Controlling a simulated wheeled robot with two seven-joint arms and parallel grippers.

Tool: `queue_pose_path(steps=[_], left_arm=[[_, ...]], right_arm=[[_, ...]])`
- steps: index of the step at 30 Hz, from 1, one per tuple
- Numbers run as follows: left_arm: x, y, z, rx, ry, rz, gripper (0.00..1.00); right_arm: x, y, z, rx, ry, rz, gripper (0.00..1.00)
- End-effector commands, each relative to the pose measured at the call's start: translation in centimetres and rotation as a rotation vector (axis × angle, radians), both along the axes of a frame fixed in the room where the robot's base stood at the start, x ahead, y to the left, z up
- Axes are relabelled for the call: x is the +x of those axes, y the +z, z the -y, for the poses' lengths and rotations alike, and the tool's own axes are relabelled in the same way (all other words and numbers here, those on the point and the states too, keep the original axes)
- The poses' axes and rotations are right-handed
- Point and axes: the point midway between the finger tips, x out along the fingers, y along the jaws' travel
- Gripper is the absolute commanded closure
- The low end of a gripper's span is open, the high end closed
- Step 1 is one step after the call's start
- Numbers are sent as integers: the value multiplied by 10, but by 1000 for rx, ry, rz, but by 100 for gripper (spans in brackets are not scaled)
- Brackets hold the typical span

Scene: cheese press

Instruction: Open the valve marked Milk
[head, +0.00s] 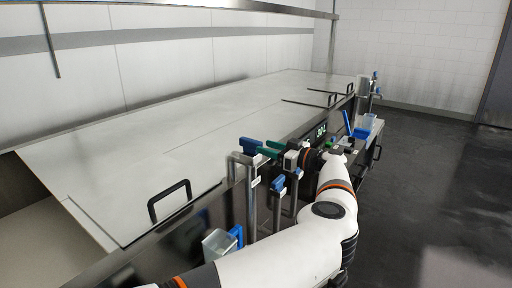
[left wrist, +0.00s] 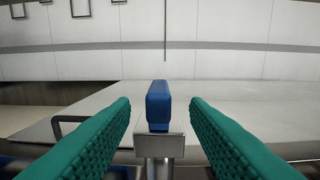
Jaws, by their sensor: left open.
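Several valves with blue handles stand on metal pipes at the front edge of the vat. The tallest has a blue handle (head: 249,145); in the left wrist view this handle (left wrist: 159,103) stands upright above a small plate (left wrist: 160,145) whose marking I cannot read. Lower blue handles (head: 278,183) are beside it. I cannot tell which valve is marked Milk. My left gripper (head: 263,149), with green fingers, is open near the tall valve. In the left wrist view the handle shows centred in the gap between the fingers, apart from both. My right gripper is not in view.
The long closed vat lid (head: 170,125) with a black handle (head: 169,199) lies left of the valves. A clear container with a blue handle (head: 222,240) is at the near front edge. More fittings (head: 368,90) stand at the far end. The dark floor on the right is clear.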

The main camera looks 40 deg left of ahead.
Motion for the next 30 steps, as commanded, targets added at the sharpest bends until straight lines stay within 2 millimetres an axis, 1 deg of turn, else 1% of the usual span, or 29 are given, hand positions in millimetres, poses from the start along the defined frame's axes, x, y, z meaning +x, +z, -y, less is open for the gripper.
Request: queue_pose_path(steps=[1, 3, 6, 10, 14, 30], left_arm=[[2, -1, 11, 2, -4, 0, 58], [3, -1, 24, 1, -2, 0, 58], [5, -1, 38, 1, -1, 0, 58], [6, 0, 48, 2, 1, 0, 58], [7, 0, 51, 1, 1, 0, 58], [7, 0, 51, 1, 1, 0, 58]], right_arm=[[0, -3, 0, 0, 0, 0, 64], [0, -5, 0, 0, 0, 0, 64], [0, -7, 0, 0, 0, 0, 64], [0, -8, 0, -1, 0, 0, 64], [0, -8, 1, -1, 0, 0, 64], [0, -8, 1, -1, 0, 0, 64]])
